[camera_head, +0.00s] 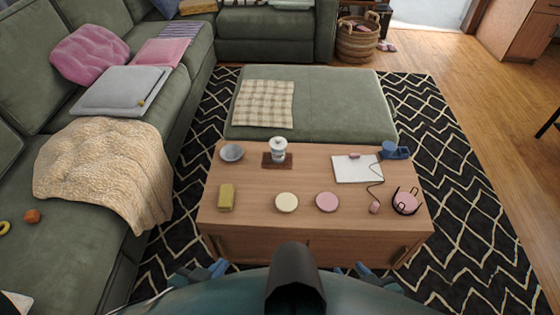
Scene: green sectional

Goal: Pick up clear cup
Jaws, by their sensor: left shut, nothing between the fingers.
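A clear, whitish cup (279,149) stands upright on a small brown mat (268,160) near the back of the wooden coffee table (310,225). Its contents are too small to make out. My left gripper (212,269) is low at the front left of the table, shut and empty, well short of the cup. My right gripper (362,271) is low at the front right, also apart from the cup; its fingers are too small and partly hidden to tell whether they are open.
A grey bowl (232,152) sits left of the cup. A yellow block (226,197), a cream disc (286,202), a pink disc (327,202), a white pad (356,168), a blue mug (389,148) and a round pink item (406,201) share the table. A green sofa (50,265) flanks the left.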

